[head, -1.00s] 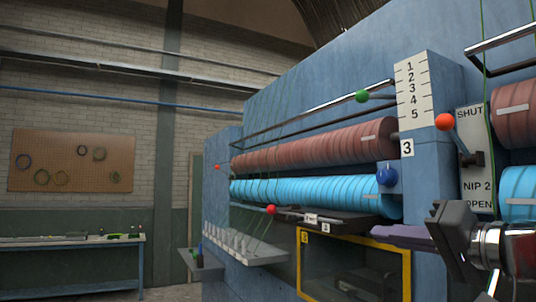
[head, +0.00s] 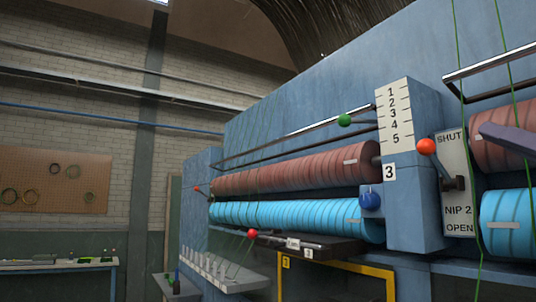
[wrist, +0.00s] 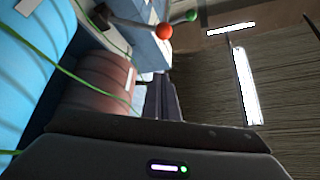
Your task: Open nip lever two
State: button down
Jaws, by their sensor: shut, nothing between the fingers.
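The nip 2 lever has an orange-red ball knob (head: 427,146) on a short grey rod that runs down to a dark pivot. It leans up and to the left, with the knob near the height of SHUT on its white plate (head: 458,190), which reads SHUT, NIP 2, OPEN. The knob also shows at the top of the wrist view (wrist: 164,31). My gripper (head: 508,138) shows only as a dark finger piece at the right edge, apart from the knob and right of it. Its dark, shut fingers fill the bottom of the wrist view (wrist: 150,140).
Brown rollers (head: 290,168) and blue rollers (head: 290,220) lie either side of a blue post with a numbered scale (head: 394,115). A green knob (head: 344,120) and another red knob (head: 253,234) stand to the left. Green strands hang at right, near my gripper. A metal bar crosses above.

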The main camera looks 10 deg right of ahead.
notch_tip(320, 180, up, 5)
send_over(438, 164)
jog(key=s, duration=0.4)
jog(key=shift+a+f, duration=0.5)
jog(key=shift+f, duration=0.3)
jog(key=shift+a+f, duration=0.45)
jog(key=shift+f, duration=0.3)
